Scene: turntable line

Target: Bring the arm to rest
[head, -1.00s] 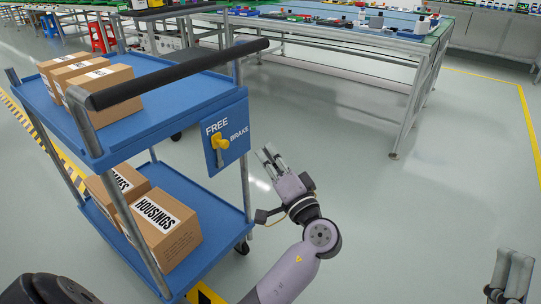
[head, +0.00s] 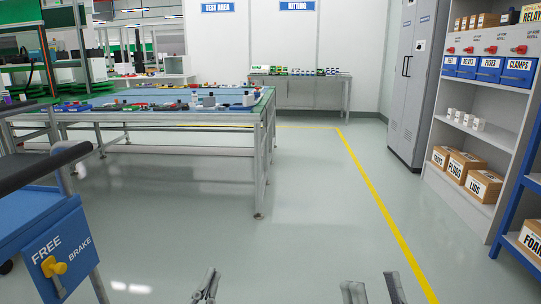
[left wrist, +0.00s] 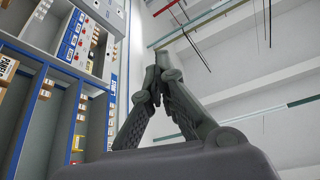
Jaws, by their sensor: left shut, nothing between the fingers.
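My left gripper (head: 207,284) shows at the bottom edge of the head view, left of centre. In the left wrist view its fingertips (left wrist: 161,62) meet with nothing between them, against the ceiling and a wall of shelves. My right gripper (head: 371,290) is at the bottom edge, right of centre. Its two fingers stand apart with floor showing between them. Both arms are mostly out of the frame. Neither gripper touches anything in the head view.
The blue cart (head: 35,215) with its yellow brake lever (head: 53,266) is at lower left. A long workbench (head: 180,119) stands ahead. A grey cabinet (head: 414,80) and shelving (head: 478,142) line the right. The floor (head: 300,220) between is open.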

